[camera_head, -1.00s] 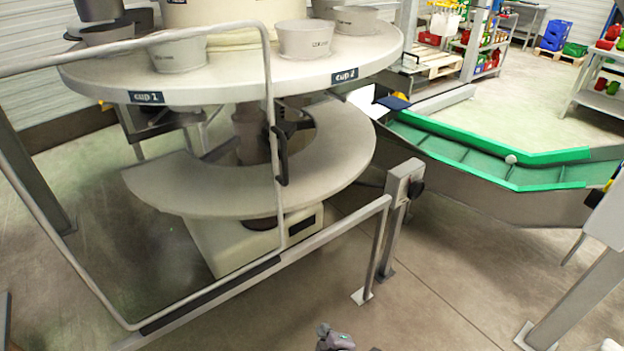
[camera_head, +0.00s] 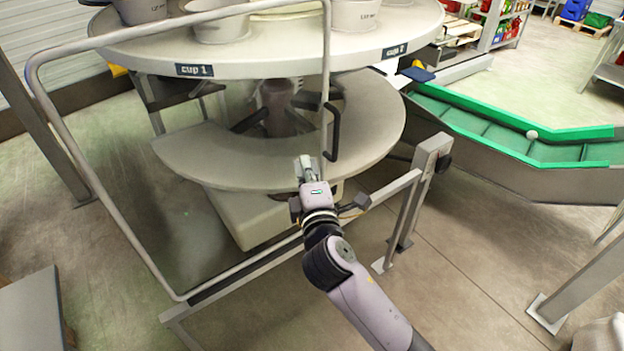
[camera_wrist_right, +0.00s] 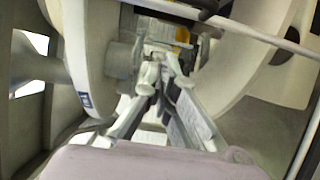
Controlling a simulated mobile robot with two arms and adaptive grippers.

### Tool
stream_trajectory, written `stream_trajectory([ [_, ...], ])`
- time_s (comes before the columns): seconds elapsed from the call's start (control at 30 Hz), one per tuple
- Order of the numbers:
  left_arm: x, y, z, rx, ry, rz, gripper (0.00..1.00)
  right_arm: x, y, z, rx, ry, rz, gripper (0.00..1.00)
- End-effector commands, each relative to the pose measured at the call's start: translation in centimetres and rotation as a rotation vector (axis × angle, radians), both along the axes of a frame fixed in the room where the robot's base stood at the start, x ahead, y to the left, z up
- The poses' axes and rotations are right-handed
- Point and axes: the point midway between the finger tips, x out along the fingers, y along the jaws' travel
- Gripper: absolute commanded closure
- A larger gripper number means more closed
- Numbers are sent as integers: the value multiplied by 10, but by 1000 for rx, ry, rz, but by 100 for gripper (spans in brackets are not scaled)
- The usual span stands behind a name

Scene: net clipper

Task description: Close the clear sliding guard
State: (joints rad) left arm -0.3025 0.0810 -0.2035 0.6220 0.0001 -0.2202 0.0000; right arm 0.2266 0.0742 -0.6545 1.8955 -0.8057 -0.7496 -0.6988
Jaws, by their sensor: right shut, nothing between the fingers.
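The clear sliding guard (camera_head: 49,112) is a see-through panel in a grey tube frame, standing in front of the round machine. Its right upright (camera_head: 326,60) carries a dark handle (camera_head: 334,133). My right gripper (camera_head: 306,163) is in front of the lower disc, just left of and below the handle. Its fingers are shut and empty; they also show in the right wrist view (camera_wrist_right: 163,65). I cannot tell whether they touch the guard. My left gripper is not in view.
The upper disc (camera_head: 270,52) bears several grey cups, with labels cup 1 and cup 2. A grey post (camera_head: 425,165) and rail stand to the right of the guard. A green conveyor (camera_head: 500,130) lies further right. The floor in front is mostly clear.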

Motion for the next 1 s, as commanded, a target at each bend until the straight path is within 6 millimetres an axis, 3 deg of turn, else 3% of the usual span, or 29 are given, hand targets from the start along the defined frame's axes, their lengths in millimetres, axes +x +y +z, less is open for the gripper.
stream_trajectory([
  [0.1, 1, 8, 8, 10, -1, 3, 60, 21, -4, 2, -3, 2, -3, 100],
  [0.4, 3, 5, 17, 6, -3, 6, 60, 30, -34, 0, 0, 1, 0, 100],
  [0.83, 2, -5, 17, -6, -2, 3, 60, 30, -37, -1, 1, 1, 0, 100],
  [1.0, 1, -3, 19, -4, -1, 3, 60, 37, -47, 0, 0, 1, 0, 100],
])
